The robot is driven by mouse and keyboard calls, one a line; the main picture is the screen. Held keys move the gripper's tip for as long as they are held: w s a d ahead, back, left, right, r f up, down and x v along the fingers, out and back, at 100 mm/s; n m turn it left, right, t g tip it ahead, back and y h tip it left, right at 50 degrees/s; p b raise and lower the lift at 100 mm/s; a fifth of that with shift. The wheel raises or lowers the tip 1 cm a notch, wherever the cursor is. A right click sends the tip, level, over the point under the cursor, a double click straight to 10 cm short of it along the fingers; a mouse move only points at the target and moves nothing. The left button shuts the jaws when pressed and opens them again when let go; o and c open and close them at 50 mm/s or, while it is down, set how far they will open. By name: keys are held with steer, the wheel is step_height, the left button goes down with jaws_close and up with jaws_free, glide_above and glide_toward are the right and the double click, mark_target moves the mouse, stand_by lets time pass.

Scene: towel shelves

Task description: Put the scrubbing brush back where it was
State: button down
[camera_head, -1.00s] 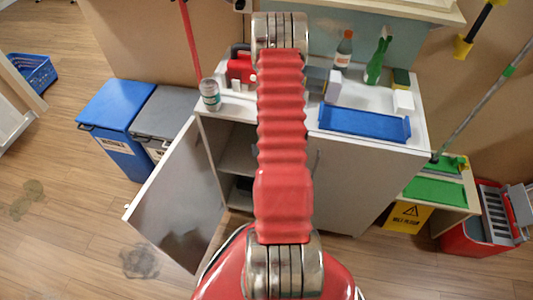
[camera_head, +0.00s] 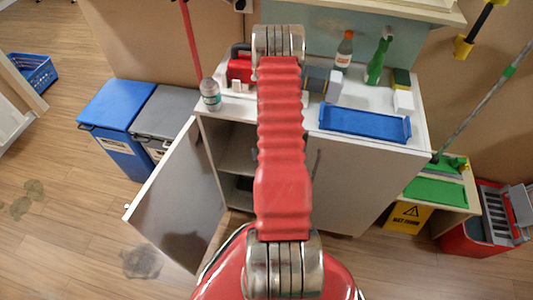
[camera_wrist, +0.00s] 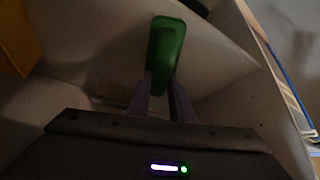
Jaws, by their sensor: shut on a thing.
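In the wrist view my gripper (camera_wrist: 163,85) is shut on a green thing, which I take to be the scrubbing brush (camera_wrist: 166,42). The green part sticks out past the fingertips. It is held in a dim space between pale panels, and I cannot tell whether it touches any of them. In the head view my red arm hides the gripper and the brush. The white cabinet (camera_head: 352,180) stands ahead, with its left door (camera_head: 175,205) open and dark shelves (camera_head: 238,160) behind it.
On the cabinet top are a blue tray (camera_head: 362,123), a green spray bottle (camera_head: 377,62), an orange-labelled bottle (camera_head: 345,50) and a jar (camera_head: 211,95). Blue (camera_head: 112,115) and grey (camera_head: 165,118) bins stand left. A yellow sign (camera_head: 408,216) stands right.

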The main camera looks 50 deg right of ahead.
steer(key=shift+f, duration=0.1)
steer(key=c, duration=1.6)
jaws_free()
steer(key=shift+o, duration=0.2)
steer(key=shift+s+a+r, duration=0.1)
steer(key=shift+a+r, duration=0.05)
steer(key=shift+r, duration=0.35)
steer(key=v, duration=1.1)
steer(key=shift+s+a, duration=0.1)
steer(key=shift+s, duration=0.1)
